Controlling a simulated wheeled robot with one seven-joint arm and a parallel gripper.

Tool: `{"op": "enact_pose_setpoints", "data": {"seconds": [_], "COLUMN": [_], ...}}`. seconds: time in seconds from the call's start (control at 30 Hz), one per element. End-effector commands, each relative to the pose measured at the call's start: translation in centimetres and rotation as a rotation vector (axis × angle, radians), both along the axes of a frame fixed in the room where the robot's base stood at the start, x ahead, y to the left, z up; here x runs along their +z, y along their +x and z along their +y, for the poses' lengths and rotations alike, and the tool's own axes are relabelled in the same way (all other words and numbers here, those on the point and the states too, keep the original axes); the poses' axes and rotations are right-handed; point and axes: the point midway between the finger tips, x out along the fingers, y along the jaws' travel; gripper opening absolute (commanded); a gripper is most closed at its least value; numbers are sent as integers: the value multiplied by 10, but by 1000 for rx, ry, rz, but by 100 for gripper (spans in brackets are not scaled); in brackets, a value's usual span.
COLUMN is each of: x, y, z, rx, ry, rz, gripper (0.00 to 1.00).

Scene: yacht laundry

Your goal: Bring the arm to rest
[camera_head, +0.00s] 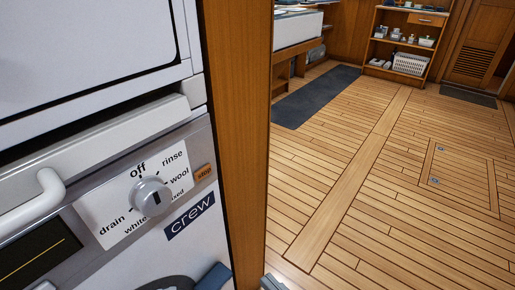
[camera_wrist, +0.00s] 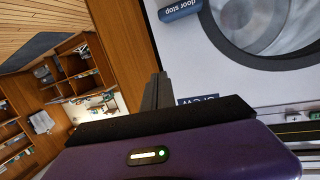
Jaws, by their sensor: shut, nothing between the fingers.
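My gripper (camera_wrist: 159,78) shows in the wrist view as dark fingers held together, with nothing between them. My purple hand with a small lit indicator fills the bottom of that view. The fingers stand out in front of the wooden panel edge and the white washer front, and I cannot tell the exact gap. In the head view only a small grey piece shows at the bottom edge, perhaps my gripper; the rest of the arm is out of that view.
The white washer (camera_head: 193,255) with its dial (camera_head: 150,197) stands close at left, beside a wooden post (camera_head: 236,130). A blue door stop (camera_wrist: 180,9) is by its round door. Open plank floor (camera_head: 400,220) lies right, with a shelf (camera_head: 407,45) at the back.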

Motion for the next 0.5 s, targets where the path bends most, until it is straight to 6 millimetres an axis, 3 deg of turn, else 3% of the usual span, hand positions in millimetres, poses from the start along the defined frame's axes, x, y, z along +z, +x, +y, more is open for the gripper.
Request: {"op": "enact_pose_setpoints", "data": {"seconds": [0.13,0.27,0.5], "x": [-5,-7,1], "y": [-6,-28,-100], "z": [-47,-88,-146], "rx": [-218,-380,-583], "ry": [47,75,77], "rz": [17,7,-48], "gripper": [0,0,0]}}
